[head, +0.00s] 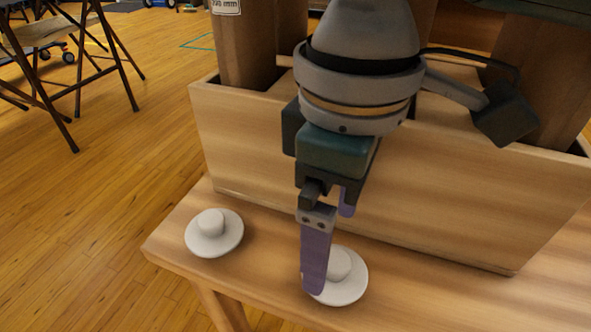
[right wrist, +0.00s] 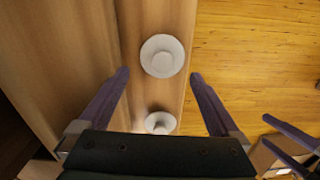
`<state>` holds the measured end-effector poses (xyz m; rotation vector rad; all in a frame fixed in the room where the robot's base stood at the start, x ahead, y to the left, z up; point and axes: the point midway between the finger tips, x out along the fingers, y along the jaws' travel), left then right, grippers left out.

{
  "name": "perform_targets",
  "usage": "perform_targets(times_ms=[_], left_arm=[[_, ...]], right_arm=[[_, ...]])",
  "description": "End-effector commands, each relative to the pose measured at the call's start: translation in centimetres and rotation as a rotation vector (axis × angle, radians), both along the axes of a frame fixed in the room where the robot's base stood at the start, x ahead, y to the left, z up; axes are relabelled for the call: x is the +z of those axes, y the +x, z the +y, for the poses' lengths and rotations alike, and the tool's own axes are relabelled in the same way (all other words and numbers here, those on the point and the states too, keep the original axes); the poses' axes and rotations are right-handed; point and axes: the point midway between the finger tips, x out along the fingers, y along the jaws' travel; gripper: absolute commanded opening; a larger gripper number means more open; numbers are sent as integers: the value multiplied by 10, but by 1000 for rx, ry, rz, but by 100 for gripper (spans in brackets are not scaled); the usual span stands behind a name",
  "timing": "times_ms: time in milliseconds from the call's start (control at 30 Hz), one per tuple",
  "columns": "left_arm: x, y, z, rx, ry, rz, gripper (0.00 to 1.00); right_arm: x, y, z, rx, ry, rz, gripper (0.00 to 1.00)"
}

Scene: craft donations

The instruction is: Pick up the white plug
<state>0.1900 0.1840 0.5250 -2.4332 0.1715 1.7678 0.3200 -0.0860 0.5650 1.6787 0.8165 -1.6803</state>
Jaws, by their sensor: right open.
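One white plug (head: 345,285), a round disc with a short knob, lies on the wooden bench at the right in the head view. My right gripper (head: 331,252) points down over it, and one purple finger hides part of it. In the right wrist view this plug (right wrist: 162,56) shows just beyond the open, empty fingers (right wrist: 159,74). A second, similar white plug (head: 214,233) lies to the left in the head view. It also shows in the right wrist view (right wrist: 160,122), partly hidden by the gripper body. Purple fingers, seemingly my left gripper's (right wrist: 288,138), show at the lower right there.
A wooden box (head: 370,190) holding brown cylinders (head: 246,45) stands right behind the plugs. The bench's front edge (head: 180,275) is close to them, with open wooden floor (head: 90,220) beyond. A folding chair (head: 60,50) stands at the upper left.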

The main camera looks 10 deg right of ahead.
Motion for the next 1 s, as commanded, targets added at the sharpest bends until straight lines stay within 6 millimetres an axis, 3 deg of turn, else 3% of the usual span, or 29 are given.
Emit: perform_targets(times_ms=[267,533,1000], left_arm=[[-40,0,0,-1,1,1,100],[-40,-1,0,-1,1,2,100],[-39,-1,-2,6,-9,2,100]], right_arm=[[-45,-6,-3,0,0,0,98],[-46,-6,-2,1,0,-1,98],[-46,-6,-2,2,1,-1,47]])
